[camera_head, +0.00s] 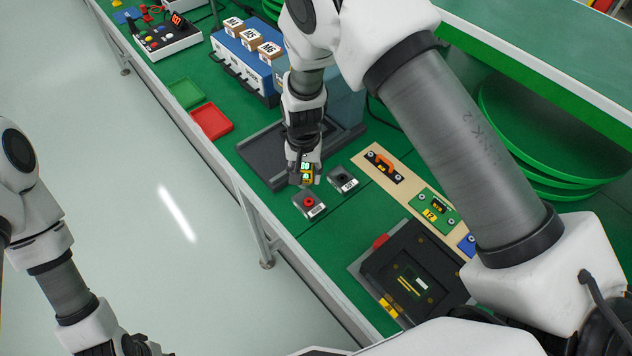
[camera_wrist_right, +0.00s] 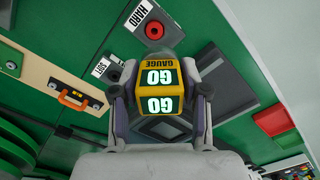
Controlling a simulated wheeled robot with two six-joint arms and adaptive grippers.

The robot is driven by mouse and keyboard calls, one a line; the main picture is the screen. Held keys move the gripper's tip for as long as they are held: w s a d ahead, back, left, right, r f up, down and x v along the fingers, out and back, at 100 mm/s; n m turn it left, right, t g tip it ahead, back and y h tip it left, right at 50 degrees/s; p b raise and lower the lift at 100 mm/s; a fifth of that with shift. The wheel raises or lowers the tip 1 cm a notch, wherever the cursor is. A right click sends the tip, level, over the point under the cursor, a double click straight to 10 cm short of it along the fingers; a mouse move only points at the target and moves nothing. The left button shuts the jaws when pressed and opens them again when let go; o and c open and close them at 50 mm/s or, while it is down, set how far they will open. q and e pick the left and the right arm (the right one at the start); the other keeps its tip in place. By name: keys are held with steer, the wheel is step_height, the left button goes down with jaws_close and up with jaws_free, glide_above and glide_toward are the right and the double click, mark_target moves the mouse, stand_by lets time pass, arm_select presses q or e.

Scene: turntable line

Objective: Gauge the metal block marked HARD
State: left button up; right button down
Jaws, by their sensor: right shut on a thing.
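My right gripper (camera_head: 304,178) is shut on a yellow and dark gauge (camera_wrist_right: 160,88), lettered GAUGE with two lit GO panels. In the head view the gauge (camera_head: 306,172) is just behind the metal block marked HARD (camera_head: 311,210), which has a red round top. The wrist view shows the HARD block (camera_wrist_right: 158,34) beyond the gauge, apart from it. The block marked SOFT (camera_head: 344,182), with a black round top, stands to its right. My left gripper (camera_head: 135,346) is at the bottom edge, partly cut off, with its fingers unclear.
A dark grey tray (camera_head: 262,166) lies behind the blocks. Red (camera_head: 212,121) and green (camera_head: 186,93) trays are farther left. A tan board (camera_head: 375,184) with an orange handle and a black fixture (camera_head: 408,285) are to the right. Boxes (camera_head: 268,50) stand on a blue unit.

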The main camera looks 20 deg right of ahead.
steer(key=shift+s+d+f+p, duration=0.15)
steer(key=shift+s+p, duration=0.55)
steer(key=shift+p, duration=0.2)
steer(key=b, duration=0.4)
glide_above(309, 201)
step_height(309, 201, down, 4)
steer(key=shift+f, duration=0.8)
arm_select(q)
steer(key=shift+f, duration=0.5)
steer(key=shift+r, duration=0.15)
steer(key=shift+f+b, duration=0.3)
arm_select(e)
steer(key=shift+f, duration=0.75)
steer(key=c, duration=0.5)
jaws_free()
